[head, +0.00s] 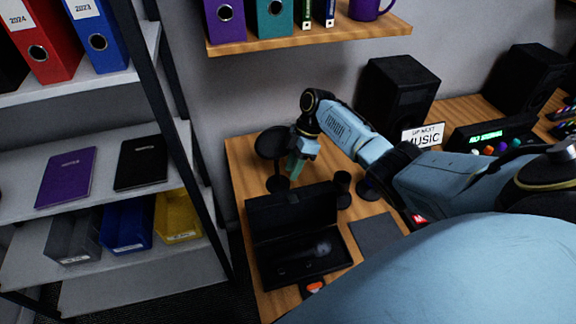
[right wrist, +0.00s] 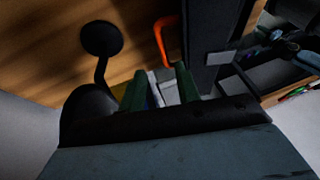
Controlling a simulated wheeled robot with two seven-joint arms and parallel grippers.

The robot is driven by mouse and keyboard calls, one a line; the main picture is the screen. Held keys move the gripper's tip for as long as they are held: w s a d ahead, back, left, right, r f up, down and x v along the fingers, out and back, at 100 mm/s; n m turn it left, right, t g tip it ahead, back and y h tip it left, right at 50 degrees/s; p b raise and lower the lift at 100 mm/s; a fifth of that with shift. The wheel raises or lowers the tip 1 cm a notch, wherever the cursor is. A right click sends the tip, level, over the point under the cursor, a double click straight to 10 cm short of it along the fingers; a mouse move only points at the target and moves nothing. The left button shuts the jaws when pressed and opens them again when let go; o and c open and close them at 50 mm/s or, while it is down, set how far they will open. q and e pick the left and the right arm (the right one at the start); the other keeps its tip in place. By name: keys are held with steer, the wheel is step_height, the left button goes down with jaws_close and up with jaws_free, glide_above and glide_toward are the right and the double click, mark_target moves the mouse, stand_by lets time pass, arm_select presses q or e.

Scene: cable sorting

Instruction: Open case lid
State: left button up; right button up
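The black case (head: 252,222) lies on the wooden desk in the head view. Its lid (head: 290,208) stands raised along the back edge, and the dark inside shows a microphone (head: 318,250). My right gripper (head: 294,168) is behind and above the raised lid, its green fingers pointing down and apart from the lid. In the right wrist view the two green fingers (right wrist: 160,90) are spread, with a pale thing visible beyond the gap; I see nothing held. My left gripper is not in view.
A round dark stand (head: 272,143) is close to my right gripper. A short dark cylinder (head: 342,188) stands right of the lid. A dark flat pad (head: 375,234) lies right of the case. A speaker (head: 395,95) and a shelf unit (head: 120,210) flank the area.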

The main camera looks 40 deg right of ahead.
steer(key=v, duration=0.7)
steer(key=shift+d+r, duration=0.15)
steer(key=shift+r, duration=0.15)
